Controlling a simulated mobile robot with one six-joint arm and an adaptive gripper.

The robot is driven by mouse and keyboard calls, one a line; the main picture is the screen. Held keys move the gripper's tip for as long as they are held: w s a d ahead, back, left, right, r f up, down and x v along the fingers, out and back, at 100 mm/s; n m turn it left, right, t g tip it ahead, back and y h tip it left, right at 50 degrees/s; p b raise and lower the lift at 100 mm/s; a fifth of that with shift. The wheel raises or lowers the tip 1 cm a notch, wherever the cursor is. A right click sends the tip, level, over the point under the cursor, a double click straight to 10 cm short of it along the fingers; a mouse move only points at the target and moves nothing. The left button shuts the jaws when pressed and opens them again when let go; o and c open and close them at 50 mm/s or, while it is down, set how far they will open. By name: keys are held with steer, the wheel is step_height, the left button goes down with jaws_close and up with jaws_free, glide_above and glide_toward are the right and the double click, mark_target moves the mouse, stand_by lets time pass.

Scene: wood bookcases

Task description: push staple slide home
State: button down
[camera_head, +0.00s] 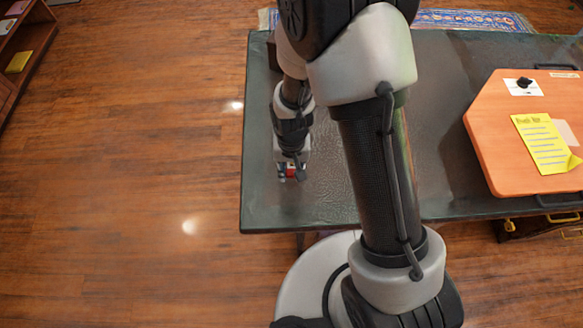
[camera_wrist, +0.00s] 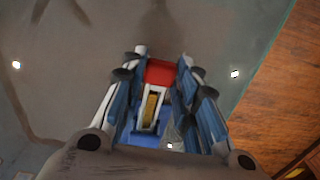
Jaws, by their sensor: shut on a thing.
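A small stapler (camera_wrist: 160,73) shows between the fingers of my gripper (camera_wrist: 162,60) in the wrist view. It has a red end, a pale rail-like slide (camera_wrist: 150,110) with a yellowish strip inside, and blue beneath. My gripper is shut on the stapler, with a finger along each side. In the head view my gripper (camera_head: 292,176) points down over the near left part of the dark table, and a bit of the red stapler (camera_head: 291,172) shows between its fingers. The fingers hide the stapler's sides. I cannot tell whether it touches the table.
The dark green-grey table (camera_head: 260,205) has its left and front edges close to my gripper. An orange board (camera_head: 490,130) with a yellow note (camera_head: 546,143) and a black knob (camera_head: 525,83) lies at the right. The tabletop around my gripper is clear.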

steer(key=shift+w+d, duration=0.15)
steer(key=shift+w, duration=1.7)
steer(key=c, duration=1.2)
jaws_free()
steer(key=shift+c, duration=0.2)
step_height(320, 180, up, 12)
